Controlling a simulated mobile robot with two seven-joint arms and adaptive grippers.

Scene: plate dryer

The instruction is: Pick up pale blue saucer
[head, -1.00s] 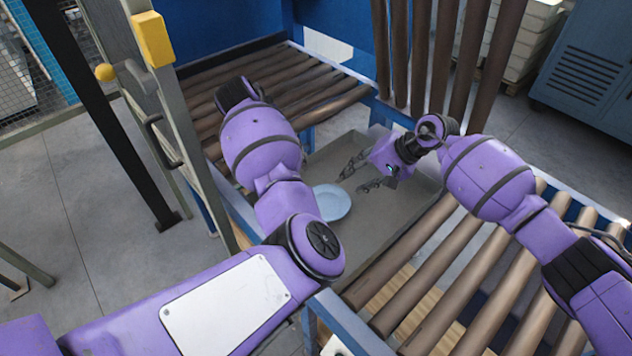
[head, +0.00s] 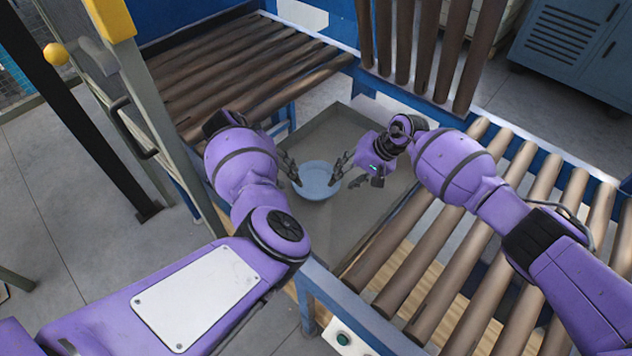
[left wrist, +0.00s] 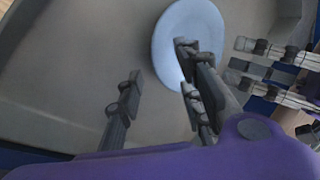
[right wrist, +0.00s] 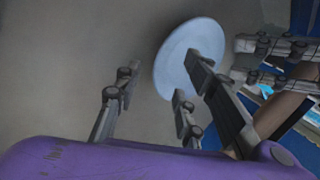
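The pale blue saucer (head: 318,182) sits in the grey tray (head: 345,122) between my grippers. My left gripper (head: 289,168) is at its left rim, partly hidden by its own arm. In the left wrist view this gripper (left wrist: 158,78) has its fingers apart, one overlapping the saucer (left wrist: 180,28). My right gripper (head: 349,172) is at the saucer's right rim, with its fingers apart. In the right wrist view one finger of this gripper (right wrist: 160,85) overlaps the saucer (right wrist: 182,48). I cannot tell whether any finger touches the saucer.
Brown rollers flank the tray, one set (head: 245,70) at the back left and another (head: 455,270) at the front right. Upright brown bars (head: 425,50) stand behind. A grey frame post (head: 150,120) stands on the left. The tray floor is otherwise clear.

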